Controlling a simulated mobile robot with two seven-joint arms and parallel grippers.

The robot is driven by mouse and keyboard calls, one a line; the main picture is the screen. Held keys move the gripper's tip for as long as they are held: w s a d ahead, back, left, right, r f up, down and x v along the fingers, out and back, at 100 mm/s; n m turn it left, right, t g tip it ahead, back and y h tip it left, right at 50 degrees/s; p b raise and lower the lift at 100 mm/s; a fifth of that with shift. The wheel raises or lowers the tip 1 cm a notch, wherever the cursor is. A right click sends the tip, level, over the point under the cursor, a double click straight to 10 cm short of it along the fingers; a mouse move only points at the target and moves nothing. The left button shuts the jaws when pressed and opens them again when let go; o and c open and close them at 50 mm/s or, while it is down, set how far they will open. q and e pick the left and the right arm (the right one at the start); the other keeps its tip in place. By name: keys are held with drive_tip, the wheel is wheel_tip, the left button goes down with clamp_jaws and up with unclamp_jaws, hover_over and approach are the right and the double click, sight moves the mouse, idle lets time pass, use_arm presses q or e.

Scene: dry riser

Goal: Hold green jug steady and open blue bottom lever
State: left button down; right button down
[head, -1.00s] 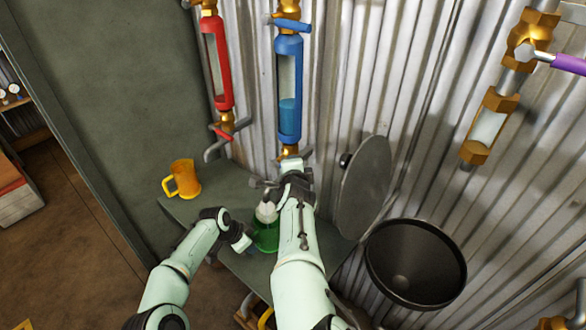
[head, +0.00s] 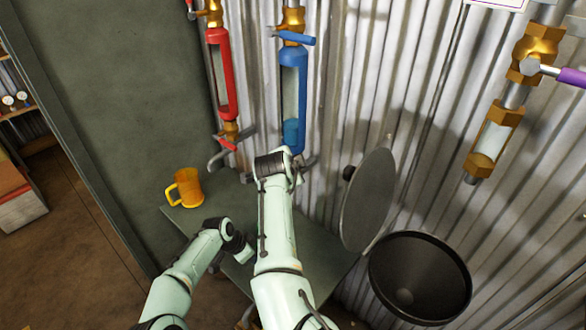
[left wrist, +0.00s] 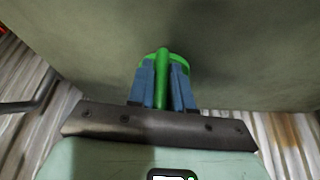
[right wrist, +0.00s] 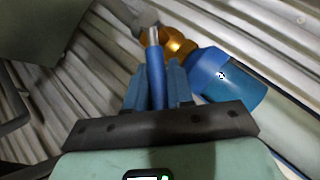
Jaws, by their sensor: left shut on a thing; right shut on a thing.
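The green jug (left wrist: 162,80) shows in the left wrist view, with its upright handle between the two blue fingers of my left gripper (left wrist: 162,85). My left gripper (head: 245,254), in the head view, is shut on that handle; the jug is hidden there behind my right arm. The blue bottom lever (right wrist: 156,72) lies between the fingers of my right gripper (right wrist: 155,88), which is shut on it. It sits beside a brass fitting (right wrist: 178,45) under the blue sight tube (head: 293,95). My right gripper (head: 292,168) covers the lever in the head view. Blue liquid stands low in the tube.
An orange mug (head: 184,187) stands on the left of the grey table (head: 205,210). The red sight tube (head: 222,75) hangs left of the blue one. A round grey lid (head: 368,200) and a black bin (head: 420,278) are at the right. Corrugated wall lies behind.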

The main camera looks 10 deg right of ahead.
idle(0.4)
drive_tip(key=c, duration=1.1)
unclamp_jaws()
